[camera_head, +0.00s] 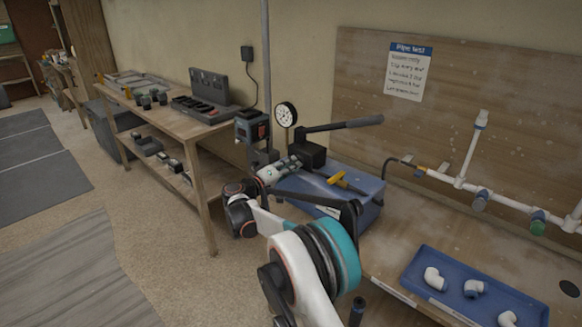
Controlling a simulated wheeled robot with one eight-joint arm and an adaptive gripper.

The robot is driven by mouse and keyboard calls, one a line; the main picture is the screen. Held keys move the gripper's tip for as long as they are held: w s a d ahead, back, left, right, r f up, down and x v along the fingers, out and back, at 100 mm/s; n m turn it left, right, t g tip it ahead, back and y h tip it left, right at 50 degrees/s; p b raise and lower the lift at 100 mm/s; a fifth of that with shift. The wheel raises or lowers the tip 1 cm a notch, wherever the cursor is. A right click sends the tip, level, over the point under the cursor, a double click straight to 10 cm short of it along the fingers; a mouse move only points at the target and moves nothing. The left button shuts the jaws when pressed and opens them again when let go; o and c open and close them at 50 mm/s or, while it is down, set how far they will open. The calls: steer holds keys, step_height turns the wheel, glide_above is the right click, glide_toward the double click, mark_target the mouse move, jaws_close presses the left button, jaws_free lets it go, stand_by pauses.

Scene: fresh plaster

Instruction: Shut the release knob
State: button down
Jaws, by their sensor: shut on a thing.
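A blue test pump (363,207) stands on the bench, with a black block (311,152), a round white gauge (286,115) and a long dark pump handle (345,124). A yellow lever (335,179) sits at its top, right of my gripper. My gripper (298,162) reaches in from the left and is shut at the near left side of the black block. The release knob between the fingers is hidden by them, so its turn position cannot be told. My arm crosses in front of the pump's left end.
A white pipe run (460,184) with valves stands along the back board, right of the pump. A blue tray (417,272) with white fittings lies on the front of the bench. A wooden side table (178,125) with tool cases stands left. The floor between is clear.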

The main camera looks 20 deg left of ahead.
steer(key=m, duration=1.1)
steer(key=shift+s+f, duration=0.1)
steer(key=shift+f, duration=0.05)
steer(key=shift+m, duration=0.5)
steer(key=c, duration=2)
jaws_free()
steer(key=shift+o, duration=0.3)
steer(key=v, duration=1.2)
